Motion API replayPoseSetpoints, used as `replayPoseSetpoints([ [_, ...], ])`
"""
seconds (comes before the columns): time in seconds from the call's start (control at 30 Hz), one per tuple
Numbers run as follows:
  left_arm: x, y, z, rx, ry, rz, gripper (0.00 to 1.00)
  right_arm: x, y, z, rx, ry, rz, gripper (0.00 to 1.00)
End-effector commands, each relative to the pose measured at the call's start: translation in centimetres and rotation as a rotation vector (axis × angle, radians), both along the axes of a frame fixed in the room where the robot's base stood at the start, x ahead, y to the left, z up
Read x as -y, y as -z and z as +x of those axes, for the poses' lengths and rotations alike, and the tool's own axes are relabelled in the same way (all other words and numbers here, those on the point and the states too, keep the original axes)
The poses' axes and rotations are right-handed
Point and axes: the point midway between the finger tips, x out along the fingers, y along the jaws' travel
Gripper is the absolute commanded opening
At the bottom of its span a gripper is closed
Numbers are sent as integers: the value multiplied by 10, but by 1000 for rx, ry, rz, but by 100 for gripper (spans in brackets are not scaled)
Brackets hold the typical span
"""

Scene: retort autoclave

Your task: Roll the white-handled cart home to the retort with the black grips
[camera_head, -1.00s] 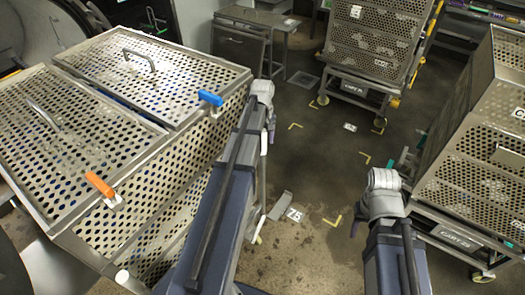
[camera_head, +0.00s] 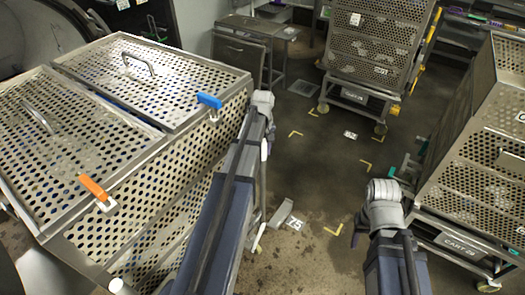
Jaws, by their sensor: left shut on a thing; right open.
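The cart on the left carries a large perforated metal basket (camera_head: 190,205) with two lids, a blue latch (camera_head: 209,100) and an orange latch (camera_head: 95,188). A white handle end (camera_head: 118,286) shows at its near corner, and other white handle parts show along its right side. My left gripper (camera_head: 270,132) is at that right side, shut on the cart's handle; its fingers are mostly hidden by the wrist. My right gripper (camera_head: 357,236) is open and empty over the floor. A round retort opening (camera_head: 35,38) is at the upper left. Dark grips (camera_head: 153,27) show behind the cart.
A perforated cart (camera_head: 380,50) with yellow handles stands at the back. Another cart (camera_head: 480,190) with green handle ends stands close right of my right arm. A metal table (camera_head: 257,30) is behind. Dark floor (camera_head: 310,175) with yellow corner marks lies open between the carts.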

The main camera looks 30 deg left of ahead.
Motion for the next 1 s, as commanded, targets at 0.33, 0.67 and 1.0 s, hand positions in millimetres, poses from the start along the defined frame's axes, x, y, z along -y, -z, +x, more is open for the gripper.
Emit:
replayPoseSetpoints([
  [0.33,0,0,0,0,0,0,0,0,0,0,0,0,0,50],
  [0.67,0,0,0,0,0,0,0,0,0,0,0,0,0,50],
  [1.0,0,0,0,0,0,0,0,0,0,0,0,0,0,50],
])
